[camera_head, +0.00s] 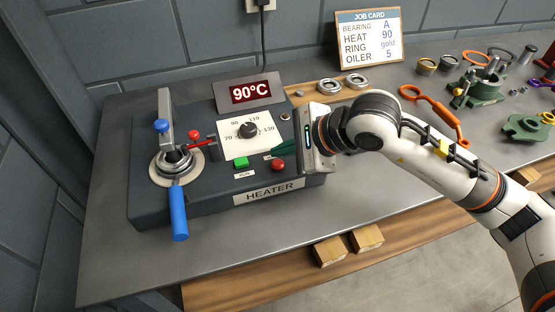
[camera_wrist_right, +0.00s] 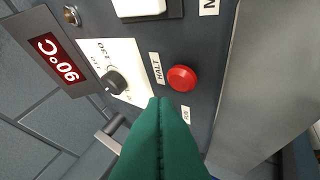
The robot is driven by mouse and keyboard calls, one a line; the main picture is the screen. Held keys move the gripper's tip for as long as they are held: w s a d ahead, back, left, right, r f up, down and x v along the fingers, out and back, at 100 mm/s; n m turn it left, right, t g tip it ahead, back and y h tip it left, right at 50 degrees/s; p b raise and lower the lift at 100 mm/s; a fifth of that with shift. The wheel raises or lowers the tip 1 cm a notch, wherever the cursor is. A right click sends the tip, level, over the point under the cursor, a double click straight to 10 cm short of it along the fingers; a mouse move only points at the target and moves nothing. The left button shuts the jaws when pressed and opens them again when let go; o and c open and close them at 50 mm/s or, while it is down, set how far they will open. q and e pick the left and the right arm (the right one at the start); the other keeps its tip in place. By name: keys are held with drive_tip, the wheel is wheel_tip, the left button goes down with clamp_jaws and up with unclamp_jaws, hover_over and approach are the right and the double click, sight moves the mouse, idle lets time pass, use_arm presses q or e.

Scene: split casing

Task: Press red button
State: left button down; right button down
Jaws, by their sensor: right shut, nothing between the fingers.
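The red button (camera_head: 278,165) is a round domed cap on the front right of the dark heater box (camera_head: 150,210). It also shows in the right wrist view (camera_wrist_right: 182,78), beside a HALT label. My right gripper (camera_head: 281,147) has green fingers, shut and empty, over the panel just behind the red button in the head view. In the right wrist view the fingertips (camera_wrist_right: 160,101) lie just below the button, apart from it in the picture; I cannot tell their height above the panel. My left gripper is not in view.
A green button (camera_head: 240,162), a dial (camera_head: 248,130) and a 90°C display (camera_head: 250,92) are on the heater. A blue-handled lever (camera_head: 179,210) and clamp stand at its left. A job card (camera_head: 368,38) stands behind; rings and green parts lie at right.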

wheel_tip(320, 180, up, 4)
drive_tip(key=shift+r+p, duration=0.25)
drive_tip(key=shift+p, duration=0.55)
idle(0.3)
